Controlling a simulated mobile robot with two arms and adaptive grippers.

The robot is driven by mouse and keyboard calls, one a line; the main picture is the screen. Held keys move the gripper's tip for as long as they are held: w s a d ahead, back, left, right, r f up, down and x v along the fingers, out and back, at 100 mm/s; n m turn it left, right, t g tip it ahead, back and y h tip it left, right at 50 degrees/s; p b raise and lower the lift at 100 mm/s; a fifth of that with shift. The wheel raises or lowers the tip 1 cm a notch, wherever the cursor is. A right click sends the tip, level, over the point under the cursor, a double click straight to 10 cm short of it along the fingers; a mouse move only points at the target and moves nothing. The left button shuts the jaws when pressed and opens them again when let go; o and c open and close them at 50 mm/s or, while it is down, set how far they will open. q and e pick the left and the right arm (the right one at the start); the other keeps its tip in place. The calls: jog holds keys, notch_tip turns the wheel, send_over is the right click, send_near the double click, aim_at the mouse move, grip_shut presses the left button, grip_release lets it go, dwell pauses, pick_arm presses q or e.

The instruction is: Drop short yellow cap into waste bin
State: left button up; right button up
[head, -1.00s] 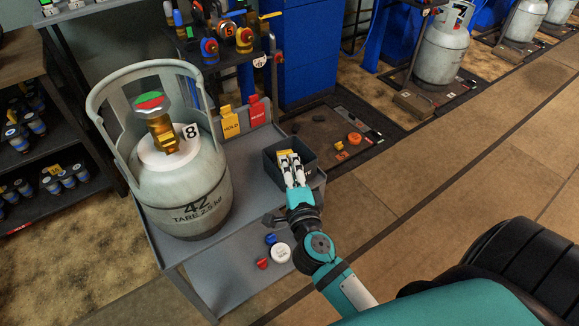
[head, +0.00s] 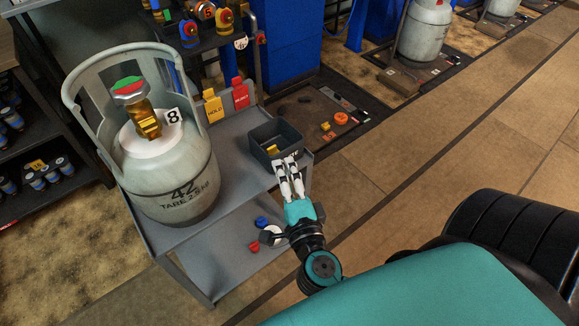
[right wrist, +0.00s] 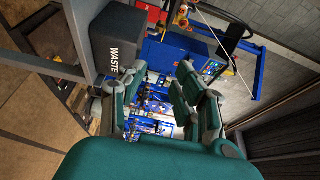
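The dark grey waste bin (head: 262,154) stands on the right part of the grey cart shelf. A small yellow cap (head: 272,149) shows inside it, near its front wall. My right gripper (head: 286,161) is at the bin's front right edge in the head view, with white fingertips close to the rim. In the right wrist view my right gripper (right wrist: 160,80) has its fingers spread with nothing between them. The bin, marked WASTE (right wrist: 112,52), is at the upper left there. My left gripper is in neither view.
A large grey gas cylinder (head: 170,180) stands on the cart left of the bin. Yellow HOLD (head: 213,107) and red (head: 240,94) holders stand behind. Blue (head: 262,222) and red (head: 254,246) caps lie on the lower shelf.

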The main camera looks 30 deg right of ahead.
jog(key=s+a+r+n+t+y, duration=0.2)
jog(key=a+r+n+y, duration=0.2)
jog(key=a+n+y, duration=0.65)
jog(key=s+a+f+n+g+y, duration=0.2)
jog(key=a+f+n+g+y, duration=0.25)
jog(key=n, duration=0.45)
jog(key=s+d+f+n+g+h, duration=0.4)
jog(key=s+d+f+g+h, duration=0.5)
jog(key=s+d+f+g, duration=0.1)
notch_tip(320, 180, down, 3)
jog(key=d+g, duration=0.1)
jog(key=d, duration=0.1)
jog(key=shift+s+d+f, duration=0.15)
jog(key=shift+s+d, duration=0.05)
jog(key=shift+d, duration=0.2)
